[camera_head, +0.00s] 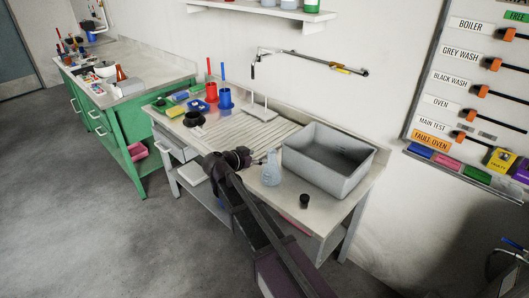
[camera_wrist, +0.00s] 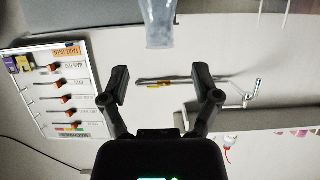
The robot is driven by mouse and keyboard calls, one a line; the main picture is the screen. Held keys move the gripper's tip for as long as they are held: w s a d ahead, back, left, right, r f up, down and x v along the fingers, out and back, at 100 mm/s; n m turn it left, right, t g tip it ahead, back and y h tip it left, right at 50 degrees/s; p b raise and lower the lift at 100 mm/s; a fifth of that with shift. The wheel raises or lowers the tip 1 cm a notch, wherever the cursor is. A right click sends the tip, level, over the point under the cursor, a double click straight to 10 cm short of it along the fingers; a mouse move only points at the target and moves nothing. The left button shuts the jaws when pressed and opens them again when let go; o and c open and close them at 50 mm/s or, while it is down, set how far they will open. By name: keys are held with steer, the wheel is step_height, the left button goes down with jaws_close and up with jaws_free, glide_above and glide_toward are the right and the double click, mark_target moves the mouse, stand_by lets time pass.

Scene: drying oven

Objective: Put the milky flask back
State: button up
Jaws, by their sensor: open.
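The milky flask (camera_head: 271,172), pale and translucent with a conical body, stands upright on the bench top (camera_head: 315,208), in front of the grey basin. My gripper (camera_head: 257,160) is close beside it on its left in the head view. In the wrist view, which appears upside down, my gripper (camera_wrist: 161,80) is open with nothing between its fingers. The flask (camera_wrist: 159,24) shows there at the top edge, beyond the fingertips and partly cut off. I cannot tell from the head view whether a finger touches the flask.
The grey basin (camera_head: 322,166) stands right behind the flask. A small black cup (camera_head: 304,201) is near the front edge. A switch board (camera_head: 470,90) hangs at right.

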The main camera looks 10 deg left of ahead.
steer(key=shift+p+v, duration=0.55)
steer(key=shift+v, duration=1.5)
